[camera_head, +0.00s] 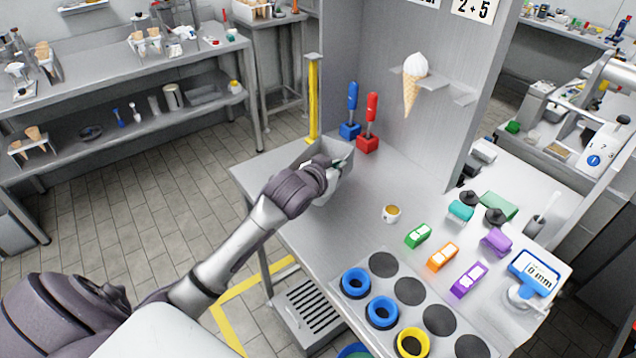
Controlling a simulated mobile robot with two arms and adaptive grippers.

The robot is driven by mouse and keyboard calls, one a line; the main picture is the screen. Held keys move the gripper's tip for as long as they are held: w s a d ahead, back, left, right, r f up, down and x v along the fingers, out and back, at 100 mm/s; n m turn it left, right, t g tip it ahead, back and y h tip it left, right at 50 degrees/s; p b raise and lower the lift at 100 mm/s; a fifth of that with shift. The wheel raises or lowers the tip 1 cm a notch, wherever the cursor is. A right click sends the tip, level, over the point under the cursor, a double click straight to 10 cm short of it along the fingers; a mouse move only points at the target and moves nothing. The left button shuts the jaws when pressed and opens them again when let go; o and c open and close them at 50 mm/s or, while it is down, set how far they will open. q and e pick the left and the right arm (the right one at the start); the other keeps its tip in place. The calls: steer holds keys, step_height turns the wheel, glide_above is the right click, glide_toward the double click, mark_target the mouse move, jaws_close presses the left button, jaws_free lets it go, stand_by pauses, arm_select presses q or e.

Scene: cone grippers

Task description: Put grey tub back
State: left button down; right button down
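The grey tub (334,187) is at the back left part of the grey table, beside the blue and red handled tools. My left arm reaches in from the lower left. My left gripper (336,164) is at the tub's upper part and covers some of its rim and opening. I cannot tell whether its fingers are closed on the tub's wall, or whether the tub rests fully on the table. My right gripper is not in view.
A blue-handled tool (351,110) and a red-handled tool (369,125) stand in blocks behind the tub. An ice cream cone (413,85) sits in a wall holder. A small cup (391,213), coloured blocks and rings occupy the right and front; the table's middle is clear.

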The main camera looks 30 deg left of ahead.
arm_select(q)
steer(key=a+f, duration=0.1)
steer(key=s+a, duration=0.1)
steer(key=a+f, duration=0.1)
steer(key=a, duration=0.1)
steer(key=shift+s+f+p, duration=0.15)
steer(key=shift+f+p, duration=0.45)
steer(key=shift+f, duration=1.65)
steer(key=shift+f, duration=0.15)
steer(key=c, duration=1.3)
jaws_free()
steer(key=b+v, duration=0.1)
steer(key=v, duration=1.1)
steer(key=shift+s, duration=0.1)
